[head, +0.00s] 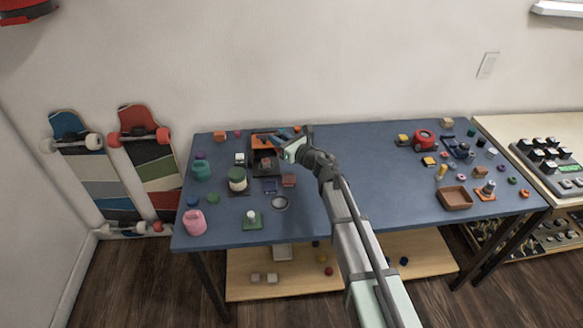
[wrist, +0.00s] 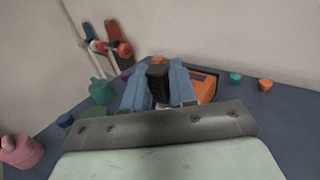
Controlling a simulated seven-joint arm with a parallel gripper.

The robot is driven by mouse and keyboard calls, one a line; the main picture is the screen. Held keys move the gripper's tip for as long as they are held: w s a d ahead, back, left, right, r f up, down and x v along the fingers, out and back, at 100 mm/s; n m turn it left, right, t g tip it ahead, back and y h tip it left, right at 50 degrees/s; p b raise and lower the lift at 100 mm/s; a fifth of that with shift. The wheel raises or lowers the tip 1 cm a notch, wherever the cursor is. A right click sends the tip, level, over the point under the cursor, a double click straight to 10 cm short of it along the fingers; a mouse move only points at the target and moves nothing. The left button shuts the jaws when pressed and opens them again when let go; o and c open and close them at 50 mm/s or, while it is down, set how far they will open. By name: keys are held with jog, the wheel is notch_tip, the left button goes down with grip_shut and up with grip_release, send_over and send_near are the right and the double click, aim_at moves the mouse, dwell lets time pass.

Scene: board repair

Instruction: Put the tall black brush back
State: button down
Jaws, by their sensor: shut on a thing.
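The tall black brush (wrist: 158,80) shows in the wrist view as a dark upright block between the two blue fingers. My gripper (wrist: 159,88) is shut on it. Its lower part is hidden behind the gripper's own body. In the head view my gripper (head: 281,136) is over the back left part of the blue table, beside an orange box with dark insides (head: 259,142). The brush cannot be made out clearly there. The orange box also shows in the wrist view (wrist: 207,84), just right of the fingers and partly hidden by them.
On the left of the blue table (head: 335,205) stand a teal watering can (head: 202,171), a pink one (head: 194,222), a jar (head: 237,179) and a green block with a white knob (head: 252,220). A brown tray (head: 455,198) is at the right. The table's middle is clear.

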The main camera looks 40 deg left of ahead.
jog(key=w+f+m+t+h, duration=0.1)
jog(key=w+f+m+t, duration=0.15)
jog(key=w+t, duration=0.3)
jog(key=shift+m, duration=0.45)
jog(key=shift+w+d+f, duration=0.1)
jog(key=shift+d+f, duration=0.05)
jog(key=shift+f, duration=1.35)
jog(key=shift+w+d+f, duration=0.1)
jog(key=shift+d+f, duration=0.1)
jog(key=shift+f, duration=1.3)
jog(key=shift+w+d+f, duration=0.1)
jog(key=shift+d+f, duration=0.05)
jog(key=shift+f, duration=1.35)
jog(key=c, duration=0.9)
grip_release()
jog(key=shift+f, duration=0.15)
jog(key=shift+s, duration=0.1)
jog(key=shift+d+r, duration=0.1)
jog(key=shift+r, duration=0.1)
jog(key=v, duration=1.1)
jog(key=shift+s+d+r, duration=0.15)
jog(key=shift+d+r, duration=0.05)
jog(key=shift+d, duration=0.2)
